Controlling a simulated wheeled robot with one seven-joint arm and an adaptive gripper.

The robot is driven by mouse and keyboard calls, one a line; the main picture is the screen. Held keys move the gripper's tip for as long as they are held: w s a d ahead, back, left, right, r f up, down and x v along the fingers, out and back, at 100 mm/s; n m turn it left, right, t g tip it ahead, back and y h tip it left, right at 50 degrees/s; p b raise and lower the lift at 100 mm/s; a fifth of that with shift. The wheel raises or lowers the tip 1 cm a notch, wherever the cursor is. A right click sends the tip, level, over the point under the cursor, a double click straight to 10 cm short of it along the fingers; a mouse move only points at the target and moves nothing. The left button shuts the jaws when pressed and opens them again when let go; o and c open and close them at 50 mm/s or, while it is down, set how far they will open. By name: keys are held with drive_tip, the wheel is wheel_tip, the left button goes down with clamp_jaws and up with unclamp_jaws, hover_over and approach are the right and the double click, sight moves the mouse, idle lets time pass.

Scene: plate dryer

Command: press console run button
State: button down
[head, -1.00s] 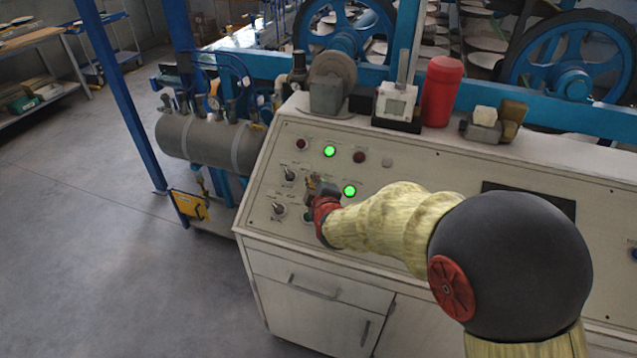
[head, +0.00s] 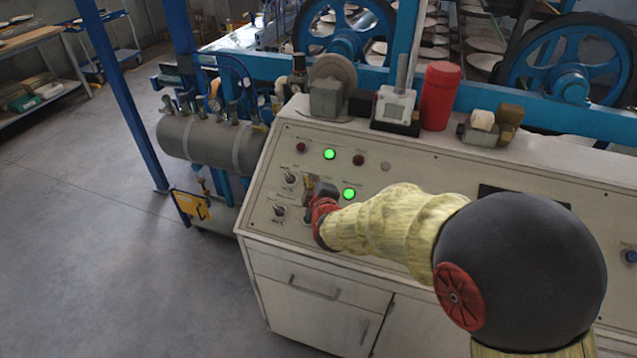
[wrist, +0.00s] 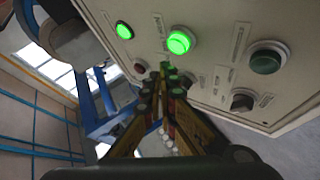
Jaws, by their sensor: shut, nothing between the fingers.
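The console panel (head: 420,190) slopes toward me, with lit green buttons at its left part, one upper (head: 330,154) and one lower (head: 349,194). In the wrist view I see the two lit green buttons (wrist: 180,42) (wrist: 124,30) and a dark green unlit button (wrist: 265,62). The labels are too small to read, so I cannot tell which is the run button. My gripper (head: 318,186) is shut and empty, over the left part of the panel, left of the lower lit button. Its fingertips (wrist: 168,72) show below the lit button in the wrist view. Contact with the panel cannot be told.
Two dark knobs (head: 290,179) (head: 279,211) sit left of my gripper. Dark red lamps (head: 359,160) (head: 301,147) are above. A red canister (head: 440,95) and small devices stand on the console top. A grey tank (head: 210,143) is at left. Floor at left is clear.

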drive_tip(key=r, duration=0.1)
drive_tip(key=s+r+p, duration=0.1)
drive_tip(key=r+p, duration=0.1)
drive_tip(key=shift+s+a, duration=0.3)
idle(0.7)
